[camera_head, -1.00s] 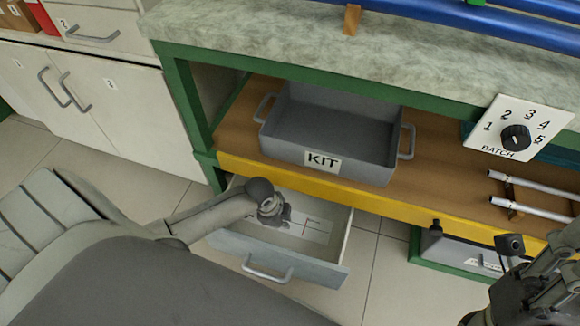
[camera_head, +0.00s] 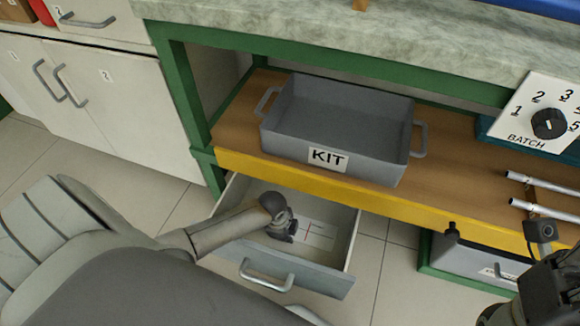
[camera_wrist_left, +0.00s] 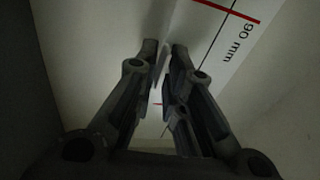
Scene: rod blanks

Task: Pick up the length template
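The length template (camera_head: 318,233) is a flat white piece with red and black lines, in the open drawer (camera_head: 335,284) under the shelf. In the left wrist view the template (camera_wrist_left: 228,45) shows a red line, a long black line and "90 mm". My left gripper (camera_head: 286,232) reaches down into the drawer at the template's left end. In the wrist view my left fingers (camera_wrist_left: 165,48) are close together with a narrow gap, over the template's edge; whether they touch or hold it is unclear. My right gripper (camera_head: 548,285) is at the lower right, partly cut off.
A grey KIT bin (camera_head: 368,165) stands on the wooden shelf (camera_head: 237,137) above the drawer. The BATCH dial (camera_head: 549,123) and two pale rods (camera_head: 545,183) are at the right. Another grey drawer unit (camera_head: 465,262) is at the lower right. The drawer walls surround my left gripper.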

